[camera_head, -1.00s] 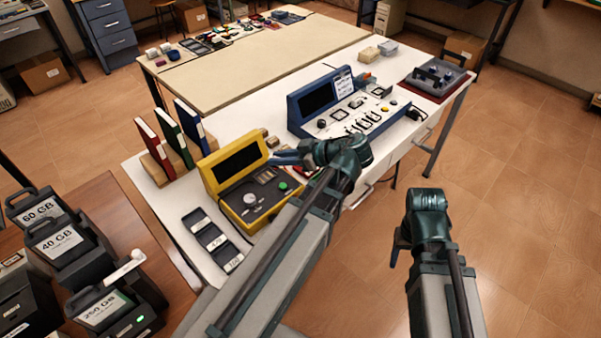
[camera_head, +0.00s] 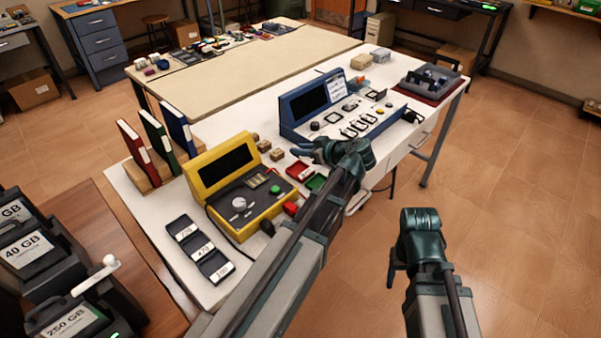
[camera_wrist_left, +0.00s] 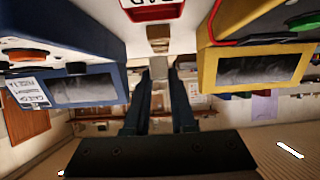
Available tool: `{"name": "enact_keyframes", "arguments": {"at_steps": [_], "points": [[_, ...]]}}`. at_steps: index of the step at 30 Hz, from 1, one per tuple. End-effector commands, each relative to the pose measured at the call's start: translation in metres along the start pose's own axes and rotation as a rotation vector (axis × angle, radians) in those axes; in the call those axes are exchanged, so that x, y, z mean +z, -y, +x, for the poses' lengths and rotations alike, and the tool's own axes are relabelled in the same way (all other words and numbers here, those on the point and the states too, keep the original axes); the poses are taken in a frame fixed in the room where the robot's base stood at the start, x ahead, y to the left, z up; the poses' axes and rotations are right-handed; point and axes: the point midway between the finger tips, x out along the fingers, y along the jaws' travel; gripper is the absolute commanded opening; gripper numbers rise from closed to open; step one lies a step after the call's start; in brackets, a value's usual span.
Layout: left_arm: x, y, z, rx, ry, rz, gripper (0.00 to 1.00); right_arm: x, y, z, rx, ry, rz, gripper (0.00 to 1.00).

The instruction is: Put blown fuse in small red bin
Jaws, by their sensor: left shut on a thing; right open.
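The small red bin (camera_head: 300,170) stands on the white table between the yellow and blue devices. In the left wrist view a red bin edge with a white label (camera_wrist_left: 152,12) shows at the top. My left gripper (camera_head: 304,152) is just beyond and above the red bin, apart from it as far as I can tell. In the left wrist view its jaws (camera_wrist_left: 159,78) are shut on a small pale thing (camera_wrist_left: 158,67), probably the blown fuse, too unclear to identify surely. My right gripper (camera_head: 394,258) is open over the floor, away from the table.
A green bin (camera_head: 316,183) stands beside the red one. The yellow device (camera_head: 220,170) is left of the bins, the blue device (camera_head: 310,103) behind right. Small brown blocks (camera_head: 264,146) stand behind the bins. A dark three-part tray (camera_head: 199,250) lies at front left.

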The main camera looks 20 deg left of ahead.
Motion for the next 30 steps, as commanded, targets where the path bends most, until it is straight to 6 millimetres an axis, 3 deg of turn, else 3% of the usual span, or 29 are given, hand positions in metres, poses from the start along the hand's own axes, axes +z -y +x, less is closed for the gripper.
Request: {"name": "enact_keyframes", "arguments": {"at_steps": [1, 3, 11, 21, 30], "points": [[0.015, 0.0, 0.007, 0.0, 0.0, 0.0, 0.0, -0.001, 0.002, 0.017, 0.0, 0.0, 0.0, 0.6], [0.023, 0.0, 0.011, 0.0, 0.0, 0.0, 0.0, -0.002, 0.002, 0.025, 0.0, 0.0, 0.0, 0.6], [0.025, 0.0, 0.012, -0.001, 0.0, 0.0, 0.0, -0.002, 0.003, 0.028, 0.0, 0.0, 0.0, 0.6], [0.058, 0.0, 0.028, -0.001, 0.0, 0.0, 0.0, -0.004, 0.006, 0.064, 0.0, 0.0, 0.0, 0.6], [0.057, 0.0, 0.028, -0.001, 0.0, 0.0, 0.0, -0.004, 0.006, 0.063, 0.0, 0.0, 0.0, 0.6]]}}
